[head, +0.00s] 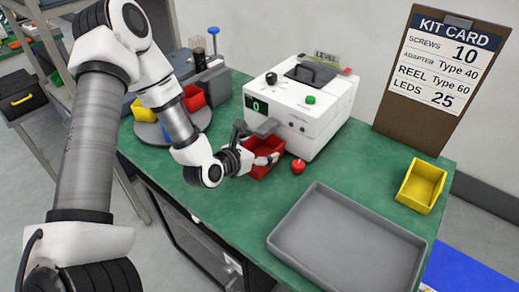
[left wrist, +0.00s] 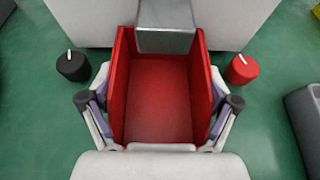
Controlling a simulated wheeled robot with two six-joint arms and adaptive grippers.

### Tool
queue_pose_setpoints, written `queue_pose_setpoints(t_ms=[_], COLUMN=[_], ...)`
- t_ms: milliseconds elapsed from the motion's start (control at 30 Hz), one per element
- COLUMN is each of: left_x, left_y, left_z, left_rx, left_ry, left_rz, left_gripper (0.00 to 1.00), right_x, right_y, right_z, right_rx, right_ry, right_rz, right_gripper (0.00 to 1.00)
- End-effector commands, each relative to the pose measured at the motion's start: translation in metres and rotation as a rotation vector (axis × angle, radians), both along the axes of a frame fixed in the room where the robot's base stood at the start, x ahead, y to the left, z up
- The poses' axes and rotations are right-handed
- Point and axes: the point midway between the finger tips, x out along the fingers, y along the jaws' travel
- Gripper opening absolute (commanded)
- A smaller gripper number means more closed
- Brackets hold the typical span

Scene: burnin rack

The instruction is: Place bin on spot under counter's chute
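The red bin (head: 262,168) stands on the green bench at the front of the white counter (head: 300,105), whose display reads 0. It looks empty in the left wrist view (left wrist: 160,100). The counter's grey chute (left wrist: 167,28) overhangs the bin's far end and hides part of it. My left gripper (head: 262,156) is low at the bin; in the left wrist view its fingers (left wrist: 162,105) lie against the outside of both side walls. The spot beneath is hidden. My right gripper is not in view.
A red knob (head: 298,166) and a black knob (left wrist: 73,66) flank the bin closely. A grey tray (head: 345,245) lies front right, a yellow bin (head: 420,187) at right. Another red bin (head: 193,98) and yellow bin (head: 145,110) stand on a round turntable at left.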

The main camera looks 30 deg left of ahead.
Motion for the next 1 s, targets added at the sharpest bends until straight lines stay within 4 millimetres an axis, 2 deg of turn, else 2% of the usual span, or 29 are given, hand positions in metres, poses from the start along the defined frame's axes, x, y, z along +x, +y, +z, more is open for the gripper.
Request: queue_pose_setpoints(t_ms=[333, 467, 567, 767, 833, 1000], left_x=[0.0, -0.001, -0.015, -0.054, -0.064, -0.085], left_y=[0.0, 0.0, 0.003, 0.006, 0.006, 0.008], left_z=[0.0, 0.005, 0.009, 0.027, 0.04, 0.049], left_rx=[0.0, -0.001, -0.006, -0.012, 0.0, -0.001], left_ry=[0.0, 0.0, 0.001, -0.001, 0.006, 0.007], left_rz=[0.0, 0.0, 0.006, 0.006, 0.0, 0.002], left_gripper=[1.0, 1.0, 1.0, 1.0, 1.0, 1.0], right_x=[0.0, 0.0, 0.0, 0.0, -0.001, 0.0], right_y=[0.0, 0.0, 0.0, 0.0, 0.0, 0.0], right_z=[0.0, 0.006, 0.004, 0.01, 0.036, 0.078], right_rx=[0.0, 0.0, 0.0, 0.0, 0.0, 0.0], right_ry=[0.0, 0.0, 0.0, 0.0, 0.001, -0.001], right_rz=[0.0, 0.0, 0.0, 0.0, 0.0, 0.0], right_gripper=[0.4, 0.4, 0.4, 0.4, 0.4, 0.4])
